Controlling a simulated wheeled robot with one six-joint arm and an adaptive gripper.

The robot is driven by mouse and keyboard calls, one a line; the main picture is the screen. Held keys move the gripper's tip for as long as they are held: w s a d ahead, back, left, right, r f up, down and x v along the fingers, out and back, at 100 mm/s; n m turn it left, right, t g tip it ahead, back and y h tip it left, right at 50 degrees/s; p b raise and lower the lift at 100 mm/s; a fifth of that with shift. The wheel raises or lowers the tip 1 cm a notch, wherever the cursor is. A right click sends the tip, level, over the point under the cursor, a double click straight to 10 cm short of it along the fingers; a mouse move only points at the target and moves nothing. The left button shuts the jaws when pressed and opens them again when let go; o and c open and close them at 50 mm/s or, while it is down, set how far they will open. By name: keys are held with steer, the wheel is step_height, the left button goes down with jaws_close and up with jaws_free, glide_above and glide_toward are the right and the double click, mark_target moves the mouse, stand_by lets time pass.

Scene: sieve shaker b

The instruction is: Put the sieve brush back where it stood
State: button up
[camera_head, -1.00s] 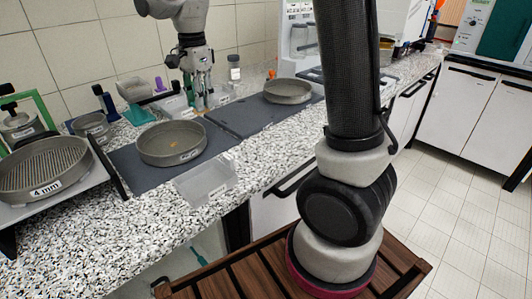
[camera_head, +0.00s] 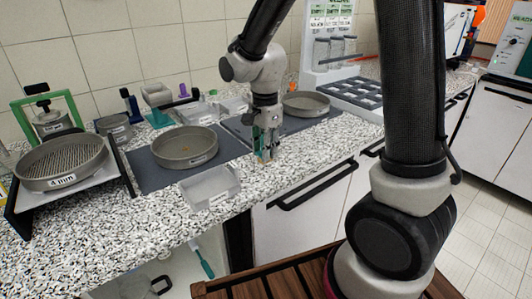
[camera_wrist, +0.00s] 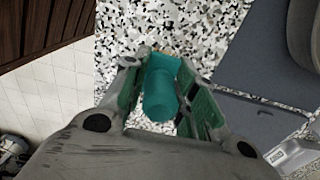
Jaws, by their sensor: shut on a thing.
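My gripper (camera_head: 266,150) is low over the speckled counter, right of the clear tray and in front of the dark mats. Its fingers are shut on the sieve brush, a teal-handled thing (camera_wrist: 160,88) between the green finger pads in the wrist view. A tan edge shows at its far end there. In the head view the fingers hide most of the brush. I cannot tell whether its lower end touches the counter.
A sieve (camera_head: 184,147) stands on the left mat (camera_head: 145,175), another (camera_head: 305,104) on the right mat. A clear tray (camera_head: 209,188) lies at the front edge. A 4 mm sieve (camera_head: 62,165) is far left. A teal-handled tool (camera_head: 203,260) hangs below the counter.

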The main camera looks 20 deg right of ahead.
steer(key=shift+f, duration=0.7)
steer(key=o, duration=1)
steer(key=shift+f, duration=0.15)
